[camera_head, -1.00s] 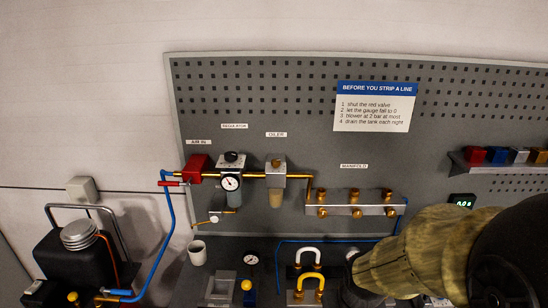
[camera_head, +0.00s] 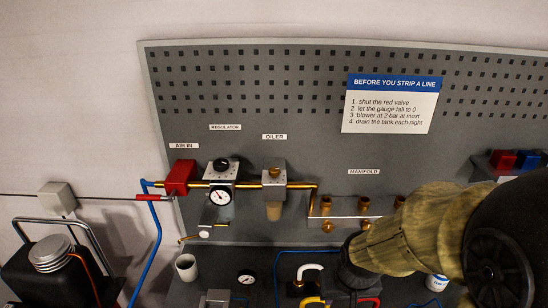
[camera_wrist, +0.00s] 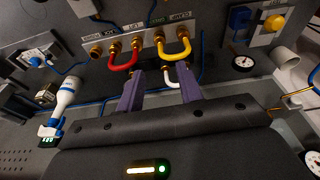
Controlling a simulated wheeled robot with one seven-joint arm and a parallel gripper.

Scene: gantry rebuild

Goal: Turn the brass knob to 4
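A brass-coloured knob (camera_head: 274,172) sits on top of the oiler (camera_head: 272,190), under the OILER label on the pegboard. Any numbers or pointer on it are too small to read. My gripper (camera_wrist: 161,70) shows in the wrist view with its two purple fingers apart and no object held between them. It is low over the bench, near a red hose loop (camera_wrist: 125,66), a yellow loop (camera_wrist: 186,54) and a white loop (camera_wrist: 170,84). In the head view the gripper is down and right of the knob, well apart from it, its fingers hidden behind my arm.
The regulator (camera_head: 221,180) with a gauge (camera_head: 219,197) and black top knob stands left of the oiler. A white cup (camera_head: 186,267) and a small gauge (camera_head: 246,277) stand below. The upper pegboard is mostly clear.

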